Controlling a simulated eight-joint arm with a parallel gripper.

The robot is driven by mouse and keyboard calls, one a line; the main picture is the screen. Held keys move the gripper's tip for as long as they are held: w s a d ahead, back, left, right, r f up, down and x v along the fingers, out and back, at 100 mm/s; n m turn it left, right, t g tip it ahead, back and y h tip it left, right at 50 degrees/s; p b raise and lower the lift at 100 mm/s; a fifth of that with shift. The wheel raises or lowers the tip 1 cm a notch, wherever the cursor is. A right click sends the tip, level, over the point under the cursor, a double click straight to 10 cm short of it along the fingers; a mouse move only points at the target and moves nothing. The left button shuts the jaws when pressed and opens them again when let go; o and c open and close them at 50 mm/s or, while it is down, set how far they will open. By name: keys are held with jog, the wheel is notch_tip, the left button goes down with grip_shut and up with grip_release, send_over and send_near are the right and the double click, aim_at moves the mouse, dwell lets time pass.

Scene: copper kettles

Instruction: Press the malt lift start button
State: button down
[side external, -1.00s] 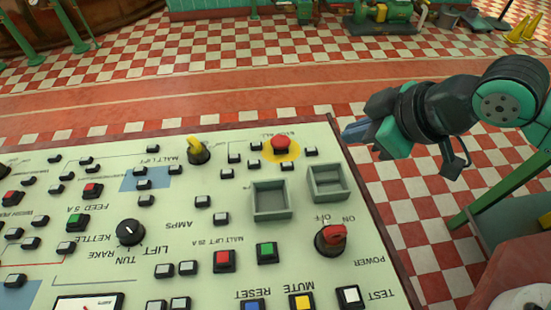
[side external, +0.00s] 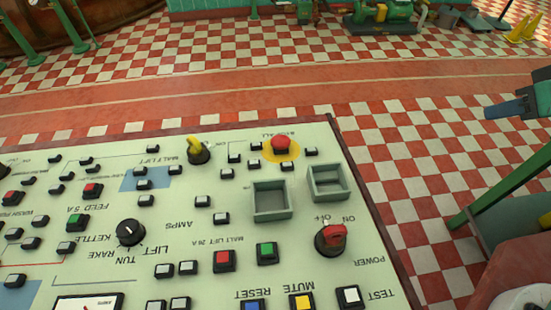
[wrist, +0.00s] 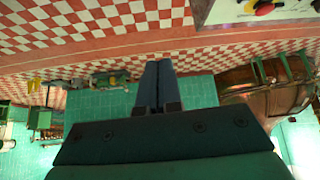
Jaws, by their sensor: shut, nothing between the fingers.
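The pale green control panel (side external: 320,160) fills the lower left of the side external view, its lettering upside down. Small lettering reading "MALT LIFT 25 A" sits above a red square button (side external: 224,261) and a green square button (side external: 267,253). I cannot read which of the two is marked start. My gripper (side external: 492,112) is at the right edge, well off the panel's right side and touching nothing. In the wrist view my gripper (wrist: 158,70) is shut and empty. Only a corner of the panel (wrist: 290,14) shows there, at top right.
Near those buttons are two raised square frames (side external: 271,215), a red rotary power switch (side external: 331,236) and a red mushroom button (side external: 281,145) on yellow. A yellow-handled switch (side external: 197,150) stands farther left. Checkered floor (side external: 420,190) lies open right of the panel.

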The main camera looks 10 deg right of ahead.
jog(key=a+r+n+g+y, duration=0.1)
jog(key=a+n+g+y, duration=0.2)
jog(key=a+n, duration=0.8)
jog(key=n+g, duration=0.5)
jog(key=n, duration=0.1)
send_over(266, 248)
jog(key=w+d, duration=0.2)
jog(key=d, duration=0.2)
jog(key=f, duration=0.1)
jog(key=shift+s+a+f, duration=0.15)
jog(key=shift+a, duration=0.05)
jog(key=shift+f, duration=0.1)
jog(key=x, duration=1.2)
jog(key=shift+d+f, duration=0.25)
jog(key=shift+d, duration=0.1)
jog(key=shift+s+f, duration=0.15)
jog(key=shift+f, duration=0.55)
